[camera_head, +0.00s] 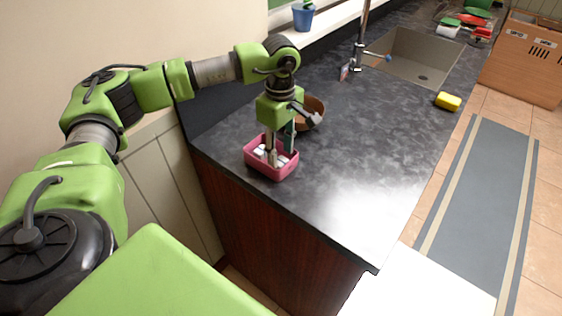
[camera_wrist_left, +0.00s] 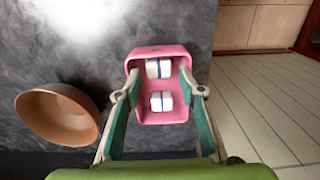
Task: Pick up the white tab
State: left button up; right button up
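Two white tabs with blue stripes, an upper one (camera_wrist_left: 158,68) and a lower one (camera_wrist_left: 161,101), lie in a pink tray (camera_wrist_left: 161,50) in the left wrist view. In the head view, the pink tray (camera_head: 270,173) stands on the dark counter near its left corner, with white pieces partly hidden behind the fingers. My left gripper (camera_head: 276,160) points down over the tray. Its fingers are spread wide on either side of the tabs in the left wrist view (camera_wrist_left: 161,84), with nothing between them gripped. My right gripper is not in view.
A brown bowl (camera_wrist_left: 57,115) stands close beside the tray; it is partly hidden behind my gripper in the head view (camera_head: 314,107). A sink (camera_head: 412,60) and yellow sponge (camera_head: 448,101) are farther along the counter (camera_head: 345,165). The counter's front right is clear.

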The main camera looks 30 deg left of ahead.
aim_at(281, 161)
pick_arm(q)
jog(key=shift+f+p, duration=0.5)
jog(key=shift+f, duration=1.4)
jog(key=c, duration=0.6)
jog(key=shift+w, duration=0.1)
